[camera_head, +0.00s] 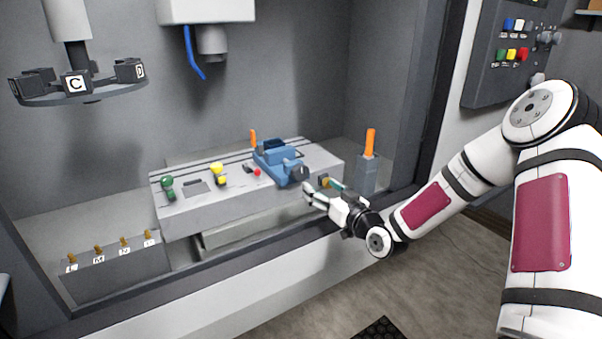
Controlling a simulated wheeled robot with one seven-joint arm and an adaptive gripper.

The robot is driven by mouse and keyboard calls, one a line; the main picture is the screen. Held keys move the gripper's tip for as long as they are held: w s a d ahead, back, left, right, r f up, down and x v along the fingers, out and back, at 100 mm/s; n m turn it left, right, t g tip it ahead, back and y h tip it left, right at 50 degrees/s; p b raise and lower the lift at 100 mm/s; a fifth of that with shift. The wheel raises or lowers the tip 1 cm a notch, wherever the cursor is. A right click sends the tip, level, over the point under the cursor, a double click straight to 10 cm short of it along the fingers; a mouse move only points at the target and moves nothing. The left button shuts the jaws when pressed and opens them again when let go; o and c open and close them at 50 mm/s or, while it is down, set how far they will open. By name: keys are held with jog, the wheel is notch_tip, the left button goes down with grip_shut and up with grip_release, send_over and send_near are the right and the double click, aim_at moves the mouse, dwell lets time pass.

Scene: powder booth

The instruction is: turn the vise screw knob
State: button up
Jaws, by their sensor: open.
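The blue vise (276,163) sits on the right half of the grey slotted table inside the booth. Its dark round screw knob (300,174) sticks out at the vise's front right end. My gripper (308,193) is open, just in front of and slightly below the knob, with its fingers pointing left toward the table. I see no contact between the fingers and the knob, though the gap is too small to judge well. Nothing shows between the fingers.
The grey table (215,203) also bears a green knob (167,183), a yellow knob (217,171) and a red button (257,172). A lettered carousel (80,97) hangs at upper left. A box with lettered pegs (115,272) is at lower left.

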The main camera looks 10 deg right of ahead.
aim_at(302, 173)
jog(key=x, duration=1.1)
jog(key=shift+f, duration=0.1)
jog(key=c, duration=1.2)
